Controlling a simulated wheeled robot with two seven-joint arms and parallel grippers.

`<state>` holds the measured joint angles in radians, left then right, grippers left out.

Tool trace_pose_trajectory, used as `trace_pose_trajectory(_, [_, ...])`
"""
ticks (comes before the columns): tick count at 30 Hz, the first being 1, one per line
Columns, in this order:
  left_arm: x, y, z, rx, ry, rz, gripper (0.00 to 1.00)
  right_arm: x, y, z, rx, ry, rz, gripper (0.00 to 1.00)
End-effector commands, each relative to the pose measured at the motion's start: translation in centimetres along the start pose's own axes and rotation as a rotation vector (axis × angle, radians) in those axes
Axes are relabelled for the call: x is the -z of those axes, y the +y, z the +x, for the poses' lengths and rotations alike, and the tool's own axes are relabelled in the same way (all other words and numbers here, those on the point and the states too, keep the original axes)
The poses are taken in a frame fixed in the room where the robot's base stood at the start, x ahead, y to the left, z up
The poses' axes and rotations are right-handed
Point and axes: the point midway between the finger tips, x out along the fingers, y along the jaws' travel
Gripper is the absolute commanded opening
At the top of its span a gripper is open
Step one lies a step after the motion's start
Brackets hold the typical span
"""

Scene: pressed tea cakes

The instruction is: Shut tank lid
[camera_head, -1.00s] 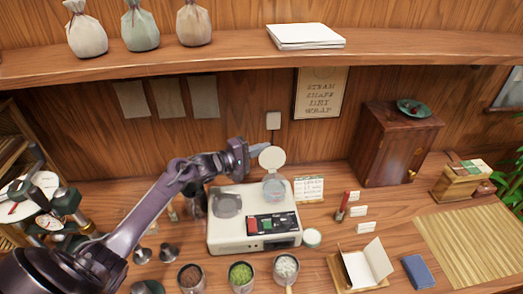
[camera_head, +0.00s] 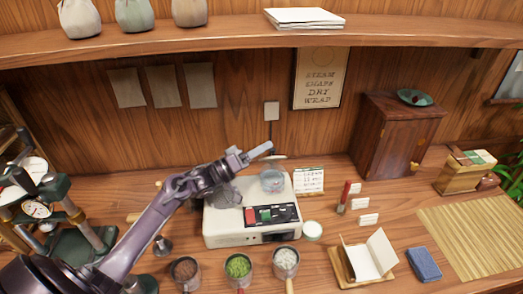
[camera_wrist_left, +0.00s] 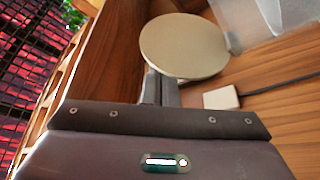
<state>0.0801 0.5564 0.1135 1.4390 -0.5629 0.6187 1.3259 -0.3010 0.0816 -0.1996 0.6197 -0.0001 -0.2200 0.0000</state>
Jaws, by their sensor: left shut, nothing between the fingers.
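The white machine (camera_head: 225,226) stands on the counter with a clear round tank (camera_head: 272,181) at its back right. The round pale tank lid (camera_head: 278,157) shows as a thin, nearly edge-on strip above the tank's back, partly hidden by my left gripper (camera_head: 268,148). In the left wrist view the lid (camera_wrist_left: 183,45) shows as a broad disc beyond the fingers, beside the clear tank wall (camera_wrist_left: 262,18). My left gripper is shut and empty, its tips at the lid; I cannot tell if they touch it. My right gripper is not in view.
Steel cups (camera_head: 239,270) stand in front of the machine. A small card (camera_head: 308,181) stands to its right and a wooden cabinet (camera_head: 393,138) farther right. A wall socket (camera_head: 271,111) with a cord is behind, under the shelf (camera_head: 200,43).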

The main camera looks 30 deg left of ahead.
Motion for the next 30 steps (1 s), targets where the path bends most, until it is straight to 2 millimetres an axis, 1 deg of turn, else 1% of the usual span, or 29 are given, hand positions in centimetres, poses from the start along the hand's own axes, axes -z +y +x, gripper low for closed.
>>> trace_pose_trajectory(1, [-0.5, -0.1, -0.2, -0.014, -0.002, 0.032, 0.00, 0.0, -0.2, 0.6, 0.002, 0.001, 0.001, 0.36])
trace_pose_trajectory(7, [-1.0, 0.3, -0.5, -0.064, -0.001, 0.143, 0.00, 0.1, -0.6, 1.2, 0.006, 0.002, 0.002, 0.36])
trace_pose_trajectory(15, [-1.6, 0.6, -0.7, -0.061, 0.000, 0.136, 0.00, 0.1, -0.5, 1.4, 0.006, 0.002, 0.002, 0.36])
trace_pose_trajectory(30, [-1.7, 0.6, -0.8, -0.060, -0.001, 0.134, 0.00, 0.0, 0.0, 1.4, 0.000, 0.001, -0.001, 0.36])
